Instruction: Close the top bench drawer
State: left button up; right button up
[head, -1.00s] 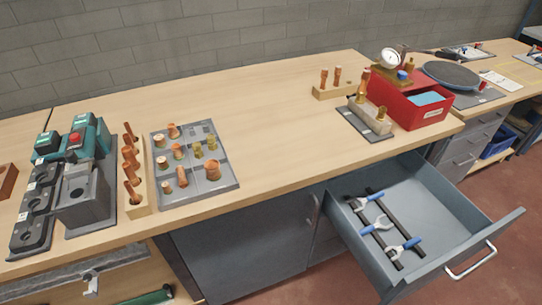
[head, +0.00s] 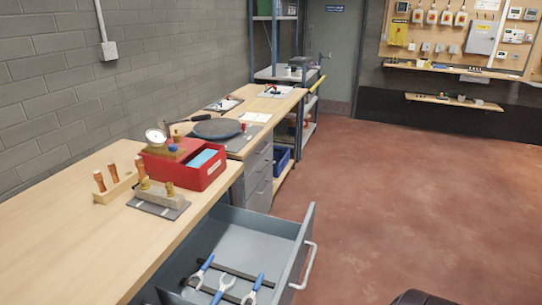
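The top bench drawer (head: 262,243) is grey and stands pulled out from under the wooden bench top, in the lower middle of the head view. Its front panel carries a pale bar handle (head: 305,266) on the right side. Several blue-handled wrenches (head: 226,287) and dark strips lie inside it. The drawer's near end is cut off by the bottom edge of the picture. Neither of my grippers shows. A dark rounded shape at the bottom edge, right of the drawer, is too cut off to tell.
The bench top (head: 75,240) holds a red box (head: 185,165), a wooden block with copper fittings (head: 115,185) and a grey stand (head: 160,200). A second bench with closed drawers (head: 258,175) and a blue bin (head: 281,160) stands beyond. The red floor (head: 410,190) on the right is clear.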

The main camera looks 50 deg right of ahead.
aim_at(245, 244)
jog(key=z, duration=1.65)
